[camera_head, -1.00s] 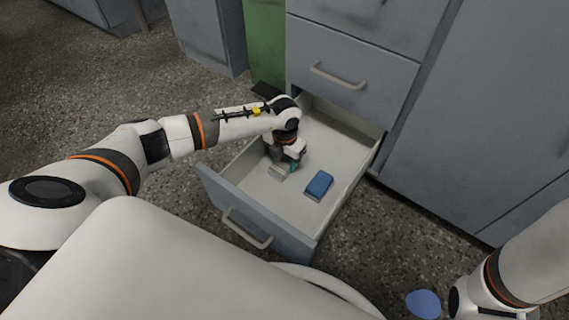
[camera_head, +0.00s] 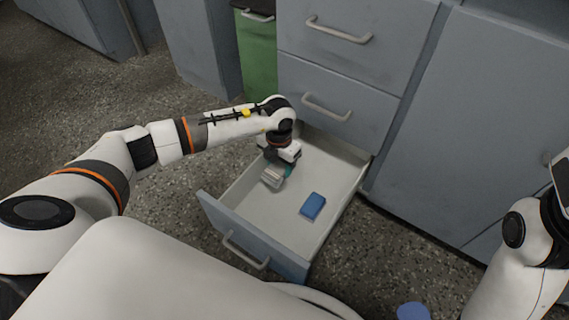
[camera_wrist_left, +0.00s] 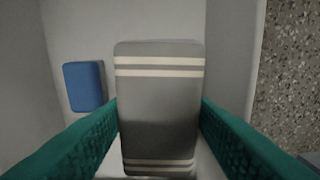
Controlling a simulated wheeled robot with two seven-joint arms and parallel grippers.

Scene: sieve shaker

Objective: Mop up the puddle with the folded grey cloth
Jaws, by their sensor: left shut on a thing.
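The folded grey cloth (camera_wrist_left: 158,105), with pale stripes near its ends, lies between the teal fingers of my left gripper (camera_wrist_left: 159,120) in the left wrist view. The gripper is shut on it. In the head view the cloth (camera_head: 273,177) shows just below my left gripper (camera_head: 279,168), inside the open drawer. It looks slightly raised off the drawer floor. A flat blue oval patch (camera_head: 413,312) shows at the bottom edge of the head view, on the speckled floor; I cannot tell for sure that it is the puddle. My right gripper is outside the views.
A blue block (camera_head: 312,206) lies in the open drawer (camera_head: 281,219), to the right of the cloth; it also shows in the left wrist view (camera_wrist_left: 85,87). The drawer walls surround my left gripper. Grey cabinets (camera_head: 459,120) stand behind. Open floor lies right of the drawer.

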